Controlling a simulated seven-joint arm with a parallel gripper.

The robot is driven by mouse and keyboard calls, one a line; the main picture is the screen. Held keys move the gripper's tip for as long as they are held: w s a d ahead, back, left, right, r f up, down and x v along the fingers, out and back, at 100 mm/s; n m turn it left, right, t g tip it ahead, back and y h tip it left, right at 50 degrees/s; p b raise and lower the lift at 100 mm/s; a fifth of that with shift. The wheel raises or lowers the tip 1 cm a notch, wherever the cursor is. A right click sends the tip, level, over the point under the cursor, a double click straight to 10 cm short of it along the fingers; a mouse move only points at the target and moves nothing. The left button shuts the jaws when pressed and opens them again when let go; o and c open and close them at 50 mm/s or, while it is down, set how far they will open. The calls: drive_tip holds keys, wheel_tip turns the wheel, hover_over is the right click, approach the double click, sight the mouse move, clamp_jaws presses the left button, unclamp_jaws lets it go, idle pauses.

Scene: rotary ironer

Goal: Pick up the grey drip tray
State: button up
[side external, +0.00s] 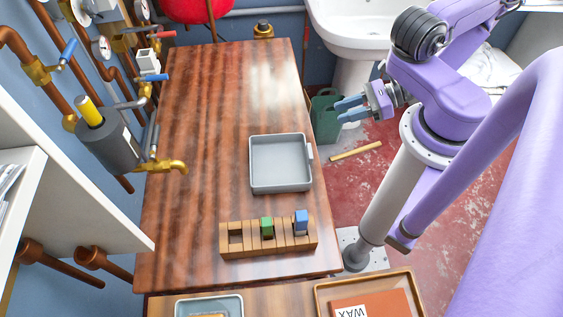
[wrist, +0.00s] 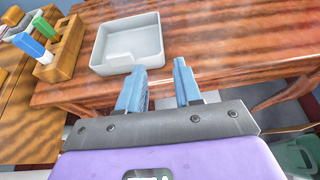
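The grey drip tray (side external: 280,165) is a shallow square tray lying flat on the wooden table, near its right edge in the side external view. It looks empty. In the wrist view the tray (wrist: 128,40) lies ahead of and slightly left of my fingers, with a small tab on its near side. My gripper (side external: 344,109) is off the table's right side, apart from the tray. In the wrist view its two blue fingers (wrist: 160,85) are spread, with nothing between them.
A wooden rack (side external: 268,238) with a green and a blue piece stands near the tray. A brass tap (side external: 170,166) reaches over the table's left edge. A second surface at the front holds another small tray (side external: 208,301) and a wax box (side external: 370,303). The table's far half is mostly clear.

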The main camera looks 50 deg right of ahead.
approach(284, 134)
drive_tip(key=x, duration=0.4)
drive_tip(key=shift+w+a+r, duration=0.1)
drive_tip(key=shift+w+r, duration=0.1)
drive_tip(key=shift+w, duration=0.05)
drive_tip(key=shift+x, duration=2.7)
drive_tip(key=shift+f, duration=0.1)
drive_tip(key=shift+c, duration=0.3)
clamp_jaws()
